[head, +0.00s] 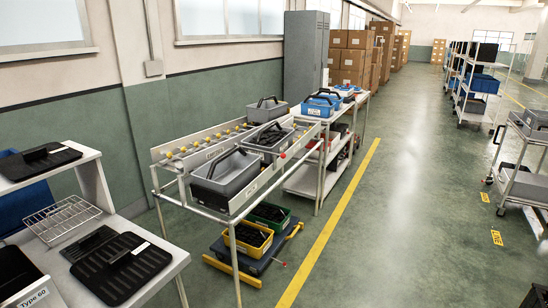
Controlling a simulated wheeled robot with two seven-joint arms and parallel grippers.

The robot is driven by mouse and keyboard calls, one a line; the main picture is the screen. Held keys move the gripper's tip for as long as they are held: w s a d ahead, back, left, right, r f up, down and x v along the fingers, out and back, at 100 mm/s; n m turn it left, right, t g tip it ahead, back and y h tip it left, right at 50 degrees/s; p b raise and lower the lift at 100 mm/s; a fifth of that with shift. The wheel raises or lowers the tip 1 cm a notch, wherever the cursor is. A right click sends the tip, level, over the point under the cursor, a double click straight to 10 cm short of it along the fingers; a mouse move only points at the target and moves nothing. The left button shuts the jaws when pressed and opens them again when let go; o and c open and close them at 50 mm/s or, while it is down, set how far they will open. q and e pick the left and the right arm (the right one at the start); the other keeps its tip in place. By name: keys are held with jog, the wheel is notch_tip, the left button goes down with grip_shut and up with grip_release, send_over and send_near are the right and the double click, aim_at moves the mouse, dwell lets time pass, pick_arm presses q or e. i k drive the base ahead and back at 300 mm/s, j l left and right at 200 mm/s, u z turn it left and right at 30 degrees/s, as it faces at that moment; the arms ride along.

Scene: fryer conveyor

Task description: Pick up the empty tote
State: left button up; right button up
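A grey tote (227,189) with a black handle sits at the near end of the roller conveyor; I see no contents in the part of its inside that shows. A second grey tote (270,148) with a black handle stands just behind it, and a third grey tote (266,114) is farther back. I cannot tell whether those two hold anything. A blue tote (320,107) with a black handle stands on the table beyond. Neither of my grippers is in view.
A yellow bin (236,248) and a green bin sit low under the conveyor (180,198). A table with black trays (118,268) and a wire rack (62,217) is at left. Shelf carts stand at right.

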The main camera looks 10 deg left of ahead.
aim_at(229, 172)
jog(key=i+l+u, duration=0.1)
jog(key=i, duration=1)
jog(key=i+u, duration=0.6)
jog(key=u, duration=0.25)
jog(key=i+l+u, duration=0.25)
jog(key=u, duration=0.15)
jog(key=i+l+u, duration=0.15)
jog(key=i+u, duration=0.25)
jog(key=i+l+u, duration=0.15)
jog(key=u, duration=0.25)
